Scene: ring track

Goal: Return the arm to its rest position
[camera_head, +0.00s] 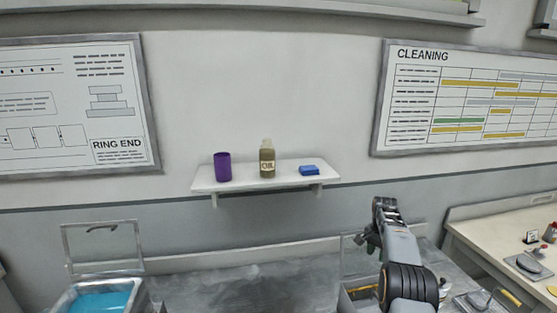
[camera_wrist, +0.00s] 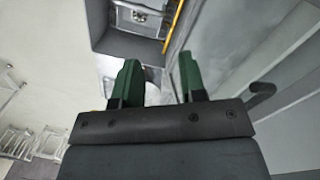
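My arm rises at the lower right of the head view, with my gripper (camera_head: 372,238) at its far end over the grey counter. In the wrist view my gripper (camera_wrist: 158,82) shows two green fingers standing apart with a clear gap between them. Nothing is held between the fingers. Beyond them is a grey open bin or recess (camera_wrist: 112,42) with a yellow bar and wire rack in it.
A wall shelf (camera_head: 265,181) holds a purple cup (camera_head: 222,167), an oil bottle (camera_head: 267,158) and a blue block (camera_head: 309,170). A basin of blue liquid (camera_head: 102,300) stands at lower left. A cluttered table (camera_head: 495,238) is at right. The counter's middle (camera_head: 240,285) is clear.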

